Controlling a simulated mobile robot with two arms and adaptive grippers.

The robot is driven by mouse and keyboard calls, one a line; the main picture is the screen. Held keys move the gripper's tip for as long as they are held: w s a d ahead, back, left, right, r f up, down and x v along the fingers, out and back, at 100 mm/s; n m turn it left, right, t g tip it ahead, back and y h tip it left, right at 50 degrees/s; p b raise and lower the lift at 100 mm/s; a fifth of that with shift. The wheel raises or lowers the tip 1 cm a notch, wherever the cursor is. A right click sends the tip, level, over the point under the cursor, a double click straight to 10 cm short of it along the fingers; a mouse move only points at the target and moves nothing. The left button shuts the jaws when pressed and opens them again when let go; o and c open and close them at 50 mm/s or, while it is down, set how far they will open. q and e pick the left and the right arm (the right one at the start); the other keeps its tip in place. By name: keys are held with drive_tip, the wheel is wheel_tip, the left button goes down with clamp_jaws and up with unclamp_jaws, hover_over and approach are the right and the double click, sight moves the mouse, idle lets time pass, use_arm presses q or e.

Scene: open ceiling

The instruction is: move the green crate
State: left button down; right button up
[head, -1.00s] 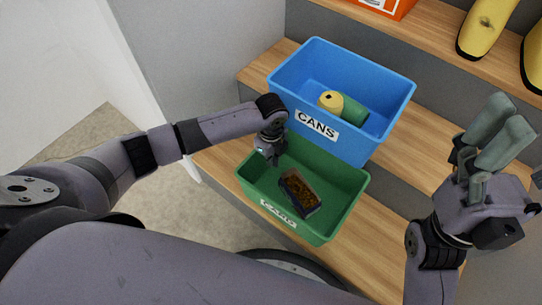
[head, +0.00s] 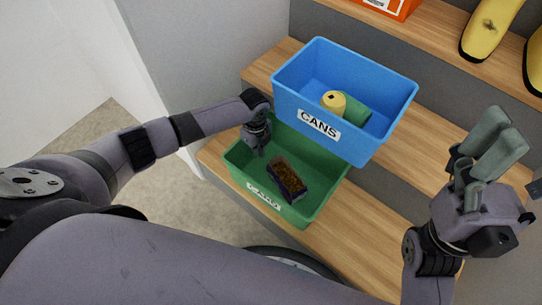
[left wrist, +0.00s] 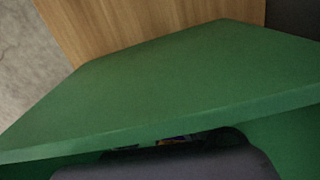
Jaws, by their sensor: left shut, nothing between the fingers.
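The green crate (head: 316,198) stands on the lower wooden step, partly below the blue crate, with a label on its front wall. A dark box with a brown top (head: 287,178) lies inside it. My left gripper (head: 257,150) is at the crate's back left, low over its inside, shut with nothing between its fingers. The left wrist view shows a green crate wall (left wrist: 170,85) close up, with a dark gripper part (left wrist: 170,165) at the bottom edge. My right gripper (head: 478,160) is raised at the right, away from the crate; whether its fingers are apart is unclear.
A blue crate (head: 290,108) labelled CANS holds a yellow and green can (head: 352,108) on the step above. An orange crate (head: 395,8) and yellow shoe-like objects (head: 487,30) are higher up. Bare wooden step (head: 372,238) shows to the right of the green crate.

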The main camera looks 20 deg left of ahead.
use_arm(q)
drive_tip(key=a, duration=0.2)
drive_tip(key=w+a, duration=0.1)
drive_tip(key=a, duration=0.1)
drive_tip(key=w+a, duration=0.1)
drive_tip(key=a, duration=0.1)
drive_tip(key=shift+w+a, duration=0.2)
